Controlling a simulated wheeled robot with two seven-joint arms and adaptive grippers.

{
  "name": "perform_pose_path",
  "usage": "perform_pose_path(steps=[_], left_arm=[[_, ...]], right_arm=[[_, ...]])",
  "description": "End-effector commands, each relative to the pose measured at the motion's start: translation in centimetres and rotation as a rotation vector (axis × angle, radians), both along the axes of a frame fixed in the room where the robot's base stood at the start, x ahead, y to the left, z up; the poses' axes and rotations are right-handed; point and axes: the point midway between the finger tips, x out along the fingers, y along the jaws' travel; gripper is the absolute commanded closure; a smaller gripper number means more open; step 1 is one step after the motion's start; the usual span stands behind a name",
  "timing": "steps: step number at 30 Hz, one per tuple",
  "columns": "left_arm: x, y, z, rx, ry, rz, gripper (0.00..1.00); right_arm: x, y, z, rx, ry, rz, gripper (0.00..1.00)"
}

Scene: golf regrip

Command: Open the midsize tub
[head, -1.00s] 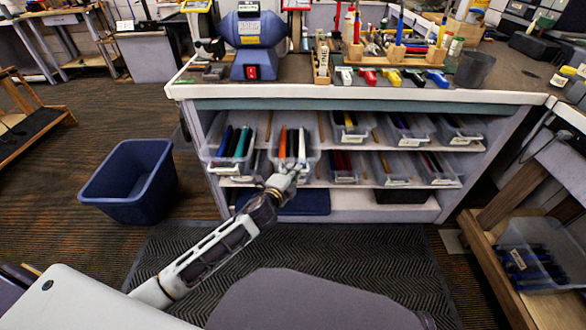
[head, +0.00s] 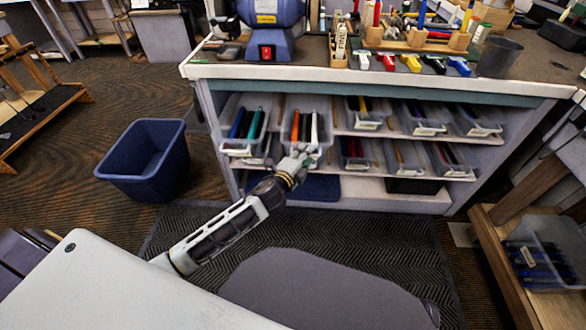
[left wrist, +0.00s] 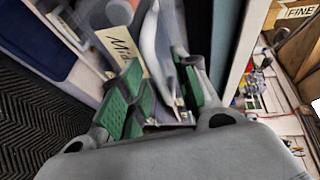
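The midsize tub (head: 316,141) is a clear tub in the top shelf row, holding orange, dark and white grips. Its pale label (left wrist: 122,48), reading "Mid" with the rest cut off, shows in the left wrist view. My left gripper (head: 298,162) is at the tub's lower front and covers part of it. In the left wrist view its green-padded fingers (left wrist: 160,95) stand apart, with pale, clear plastic beyond and partly between them. Whether they touch the tub I cannot tell. My right gripper is not in view.
A neighbouring clear tub (head: 243,132) with blue and green grips stands close on the left. More tubs (head: 420,121) fill the shelves to the right. The bench top (head: 400,80) overhangs the shelves. A blue bin (head: 147,160) stands on the floor at left.

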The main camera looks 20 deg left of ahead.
Motion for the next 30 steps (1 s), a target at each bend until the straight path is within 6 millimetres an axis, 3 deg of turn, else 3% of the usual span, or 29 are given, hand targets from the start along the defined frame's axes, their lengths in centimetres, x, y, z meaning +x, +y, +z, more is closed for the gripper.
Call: perform_pose_path(steps=[30], left_arm=[[-7.6, 0.9, 1.3, 0.000, 0.002, 0.000, 0.69]], right_arm=[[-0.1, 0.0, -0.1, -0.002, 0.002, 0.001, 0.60]])
